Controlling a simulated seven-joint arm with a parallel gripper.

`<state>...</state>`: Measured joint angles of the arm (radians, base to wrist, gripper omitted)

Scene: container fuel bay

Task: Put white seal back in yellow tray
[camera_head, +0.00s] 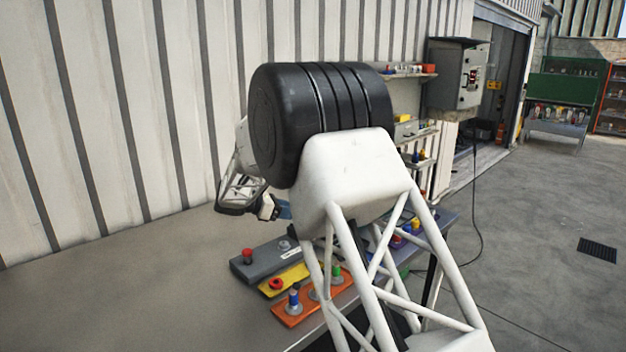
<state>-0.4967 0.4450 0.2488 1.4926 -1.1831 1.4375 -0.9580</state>
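The yellow tray (296,274) lies on the table between a grey tray and an orange tray, partly hidden by my arm. A red round piece (276,284) sits at its left end. I cannot make out a white seal; small pale pieces are too small to tell, and my arm hides part of the table. My gripper (283,210) is above and behind the trays, beside the white wall, with a blue part at its end. Its fingers are too small and partly hidden to tell whether it is open or holds anything.
The grey tray (256,265) holds a red knob and a grey piece. The orange tray (287,315) holds blue and green pieces. Wall shelves (408,130) and a grey control box (458,75) stand behind. The table's left side (150,290) is clear.

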